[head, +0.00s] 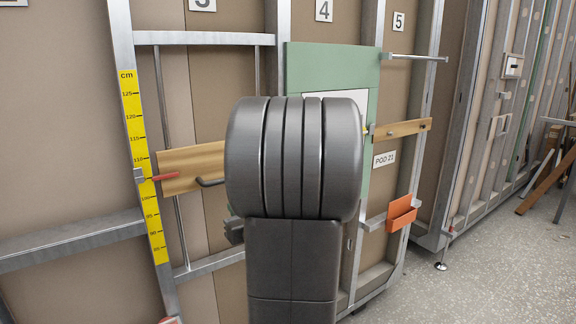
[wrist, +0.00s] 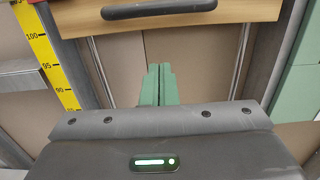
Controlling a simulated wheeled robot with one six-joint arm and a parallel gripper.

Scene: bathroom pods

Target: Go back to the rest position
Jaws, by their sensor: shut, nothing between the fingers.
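My gripper (wrist: 159,84) shows in the wrist view as two green fingers held together, with nothing between them. It points towards the brown wall panels, below a wooden board (wrist: 240,14) with a dark bar handle (wrist: 158,9). The fingers look apart from the board and handle. In the head view my dark arm fills the middle and hides most of the gripper and part of the wall. The same wooden board (head: 183,170) shows left of my arm there, with its handle (head: 210,182) partly covered.
A yellow centimetre scale (head: 143,165) runs up the metal frame at left. A green panel (head: 330,60) stands behind my arm. A rod (head: 420,58) and an orange holder (head: 401,213) stick out at right. The speckled floor (head: 500,265) is clear at lower right.

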